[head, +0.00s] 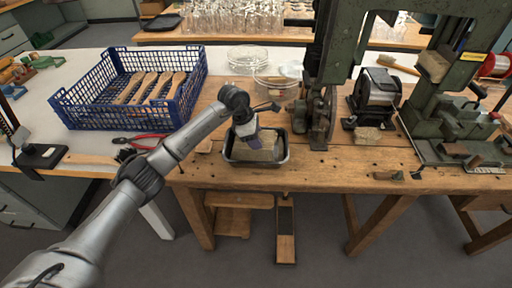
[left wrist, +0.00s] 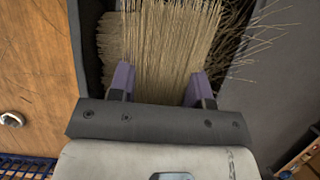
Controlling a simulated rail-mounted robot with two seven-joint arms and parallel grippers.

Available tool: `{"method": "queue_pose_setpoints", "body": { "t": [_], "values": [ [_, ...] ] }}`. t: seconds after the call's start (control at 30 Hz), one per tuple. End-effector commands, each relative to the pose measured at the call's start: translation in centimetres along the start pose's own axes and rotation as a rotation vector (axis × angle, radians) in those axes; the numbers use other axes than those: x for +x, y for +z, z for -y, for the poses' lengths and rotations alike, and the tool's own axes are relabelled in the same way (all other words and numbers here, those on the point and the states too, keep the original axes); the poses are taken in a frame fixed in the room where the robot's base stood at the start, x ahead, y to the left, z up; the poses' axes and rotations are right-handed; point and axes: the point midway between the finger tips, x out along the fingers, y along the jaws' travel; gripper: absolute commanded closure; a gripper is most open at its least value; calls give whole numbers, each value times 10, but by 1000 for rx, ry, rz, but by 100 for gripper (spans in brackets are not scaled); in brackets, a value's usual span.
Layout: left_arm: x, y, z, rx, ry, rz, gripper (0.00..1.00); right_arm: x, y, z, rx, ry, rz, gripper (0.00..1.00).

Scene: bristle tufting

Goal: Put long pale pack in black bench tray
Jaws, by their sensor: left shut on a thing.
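The black bench tray (head: 287,152) lies on the wooden bench in the middle of the head view. My left gripper (head: 254,143) points down into it, its purple fingers low between the walls. In the left wrist view my left gripper (left wrist: 160,82) is shut on the long pale pack (left wrist: 165,45), a bundle of straw-coloured bristles. The pack also shows inside the tray in the head view (head: 266,153). Many loose bristles splay to the right of the bundle. I cannot tell whether the pack rests on the tray floor. My right gripper is not in view.
A blue crate (head: 88,118) with wooden brush blanks stands to the left. Red-handled pliers (head: 148,140) lie between crate and tray. Glass dishes (head: 277,82) stand behind the tray. A green machine (head: 330,55) and a grinder (head: 376,92) stand to the right.

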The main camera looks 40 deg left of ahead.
Motion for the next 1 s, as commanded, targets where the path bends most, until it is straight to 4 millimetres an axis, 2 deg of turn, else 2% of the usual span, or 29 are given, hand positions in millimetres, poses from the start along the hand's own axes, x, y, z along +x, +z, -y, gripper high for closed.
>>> {"method": "queue_pose_setpoints", "body": {
  "t": [0.27,0.7,0.73,1.0],
  "values": [
    [34,-13,1,0,-2,1,81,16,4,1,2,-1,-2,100],
    [37,-15,0,0,0,0,81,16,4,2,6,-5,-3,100],
    [38,-15,0,0,-1,-1,54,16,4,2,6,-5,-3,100],
    [37,-15,0,0,-1,0,30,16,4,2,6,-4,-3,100]
  ]
}}
